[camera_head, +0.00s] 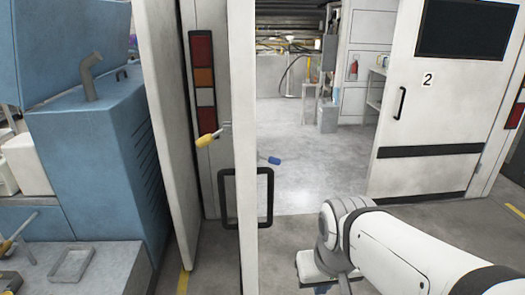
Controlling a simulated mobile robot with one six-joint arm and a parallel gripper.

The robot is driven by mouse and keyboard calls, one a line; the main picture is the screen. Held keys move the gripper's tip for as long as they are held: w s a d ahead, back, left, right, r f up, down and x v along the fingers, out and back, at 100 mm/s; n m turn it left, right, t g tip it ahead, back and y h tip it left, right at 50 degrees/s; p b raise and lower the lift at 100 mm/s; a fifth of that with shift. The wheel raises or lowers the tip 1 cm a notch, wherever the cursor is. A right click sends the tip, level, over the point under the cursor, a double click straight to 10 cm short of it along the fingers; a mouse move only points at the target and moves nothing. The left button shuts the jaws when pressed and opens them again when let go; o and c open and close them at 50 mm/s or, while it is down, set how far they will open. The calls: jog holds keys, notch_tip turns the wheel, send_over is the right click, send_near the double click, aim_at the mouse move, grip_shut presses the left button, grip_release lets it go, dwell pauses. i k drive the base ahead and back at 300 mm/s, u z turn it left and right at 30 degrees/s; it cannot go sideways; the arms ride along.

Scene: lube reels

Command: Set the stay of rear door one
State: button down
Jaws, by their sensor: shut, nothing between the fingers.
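A white door leaf (245,85) stands open, nearly edge-on, in the middle of the view. No number shows on it, so I cannot tell whether it is rear door one. A black rectangular handle frame (222,198) shows around its edge. A yellow-handled lever (208,139) sticks out left of this leaf, and a blue-handled lever (269,160) sticks out on its right. I cannot tell which is the stay or how it is set. My white arm reaches in from the lower right and bends down near the bottom edge. My gripper's fingers do not show.
A white door marked 2 (440,120) stands at the right with a black pull handle (400,103). Between the doors is open grey floor (310,170) inside. Another white panel (165,100) and a blue machine (85,150) crowd the left. A bench (110,262) holds a tray.

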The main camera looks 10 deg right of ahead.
aim_at(271, 160)
jog(key=u, duration=0.05)
jog(key=i, duration=1)
jog(key=z, duration=0.05)
